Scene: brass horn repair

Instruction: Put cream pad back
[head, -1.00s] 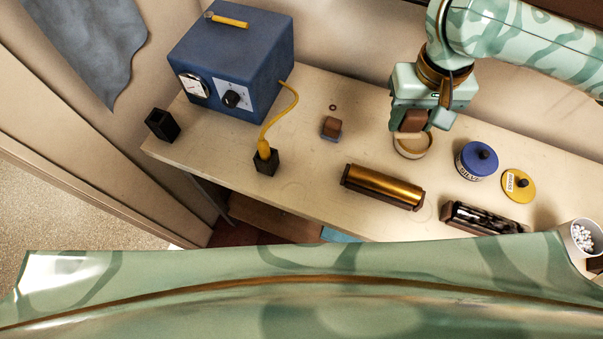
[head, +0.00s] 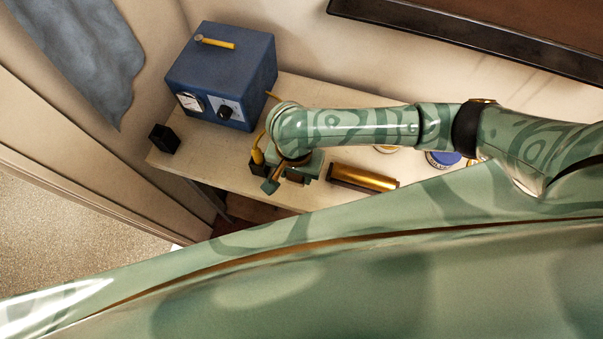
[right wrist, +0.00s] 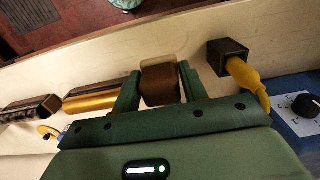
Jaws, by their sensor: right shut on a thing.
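My right gripper (head: 285,176) is shut on the cream pad (right wrist: 160,86), a brown block with a pale, cream-coloured edge at its far side. In the right wrist view the block sits between the two green fingers of the gripper (right wrist: 160,92). It is over the pale bench, close beside the black stand (right wrist: 226,53) with the yellow handle; I cannot tell whether it touches the bench. In the head view my gripper mostly hides the pad. The round open cream tin (head: 387,149) shows only as a sliver behind my right arm. My left gripper is not in view.
The yellow handle (head: 257,155) and its cord rise close by on the left. A blue meter box (head: 222,85) stands behind. A brass cylinder (head: 364,178) lies to the right, with a blue-lidded tin (head: 443,158) beyond. A black cup (head: 164,138) stands at the bench's left end.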

